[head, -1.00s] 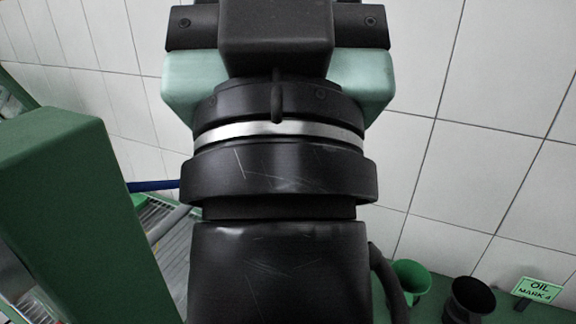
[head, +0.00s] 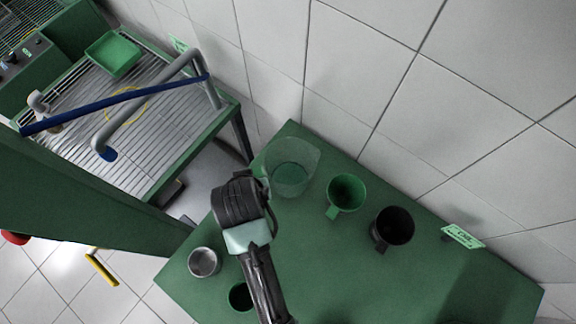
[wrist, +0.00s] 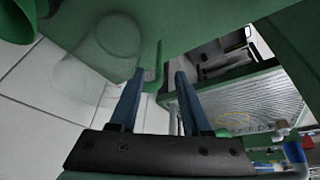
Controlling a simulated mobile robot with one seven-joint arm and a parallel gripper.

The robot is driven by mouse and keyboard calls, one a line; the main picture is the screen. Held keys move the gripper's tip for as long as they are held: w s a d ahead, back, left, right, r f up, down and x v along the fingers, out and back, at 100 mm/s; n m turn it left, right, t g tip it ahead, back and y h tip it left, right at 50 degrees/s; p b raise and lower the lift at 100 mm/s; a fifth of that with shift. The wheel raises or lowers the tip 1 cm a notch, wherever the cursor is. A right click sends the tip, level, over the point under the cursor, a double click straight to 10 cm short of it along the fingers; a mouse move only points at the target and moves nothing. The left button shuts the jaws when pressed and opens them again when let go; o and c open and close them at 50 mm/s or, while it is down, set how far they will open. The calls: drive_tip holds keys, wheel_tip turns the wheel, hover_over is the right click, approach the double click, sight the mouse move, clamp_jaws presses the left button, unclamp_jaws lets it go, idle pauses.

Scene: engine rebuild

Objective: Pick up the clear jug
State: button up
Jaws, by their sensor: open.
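The clear jug (head: 292,168) stands upright at the back left corner of the green bench in the head view. It is see-through and faint against the bench. In the wrist view the clear jug (wrist: 82,78) fills the upper left, with a round green patch seen through it. My gripper (wrist: 158,72) is open, its two blue fingers spread, tips at the jug's right side. A pale edge, possibly the jug's handle, shows between the tips; I cannot tell whether they touch. In the head view my wrist is just left of the jug and hides most of the fingers.
A green jug (head: 346,193) and a black jug (head: 393,226) stand to the right, with a green sign (head: 463,236) beyond. A metal cup (head: 204,262) and a dark green cup (head: 240,296) are near my arm. A slatted washing table (head: 160,170) stands left; a tiled wall is behind.

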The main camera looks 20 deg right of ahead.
drive_tip(key=shift+w+p+x, duration=0.2)
drive_tip(key=shift+p+x, duration=0.5)
drive_tip(key=shift+x, duration=3.9)
drive_tip(key=shift+a+r, duration=0.1)
drive_tip(key=shift+a, duration=0.05)
clamp_jaws()
drive_tip(key=shift+w, duration=0.1)
